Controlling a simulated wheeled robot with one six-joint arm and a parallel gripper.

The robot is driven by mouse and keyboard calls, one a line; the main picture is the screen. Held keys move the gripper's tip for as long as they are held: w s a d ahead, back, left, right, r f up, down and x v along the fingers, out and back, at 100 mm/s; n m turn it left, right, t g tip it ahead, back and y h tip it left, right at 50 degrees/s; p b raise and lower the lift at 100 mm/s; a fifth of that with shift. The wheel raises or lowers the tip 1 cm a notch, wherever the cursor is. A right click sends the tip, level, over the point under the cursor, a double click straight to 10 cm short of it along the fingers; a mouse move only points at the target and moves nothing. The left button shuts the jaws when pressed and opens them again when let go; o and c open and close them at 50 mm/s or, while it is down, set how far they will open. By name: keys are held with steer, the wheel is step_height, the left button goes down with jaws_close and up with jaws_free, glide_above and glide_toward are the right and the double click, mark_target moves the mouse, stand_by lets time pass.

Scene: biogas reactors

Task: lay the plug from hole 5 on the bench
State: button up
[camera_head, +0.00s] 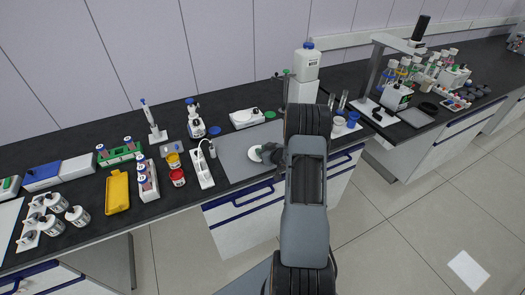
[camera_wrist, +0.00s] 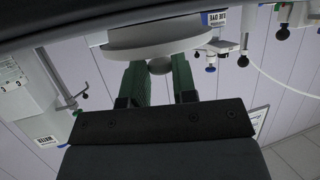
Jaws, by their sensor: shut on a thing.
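My gripper (camera_head: 270,155) is over the grey mat on the black bench (camera_head: 217,113) in the head view. In the wrist view, its green fingers (camera_wrist: 160,70) are shut on the knob of a white, round, disc-like plug (camera_wrist: 152,42). The plug also shows in the head view as a small white disc (camera_head: 256,153) at the fingertips, above or on the grey mat (camera_head: 235,168). I cannot tell whether it touches the mat. My arm hides part of the bench to the right of it. I cannot make out hole 5.
A tall white unit (camera_head: 305,75) with a blue cap and small blue-capped cups (camera_head: 353,117) are close to my arm.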

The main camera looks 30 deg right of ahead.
steer(key=shift+f, duration=0.15)
steer(key=o, duration=0.9)
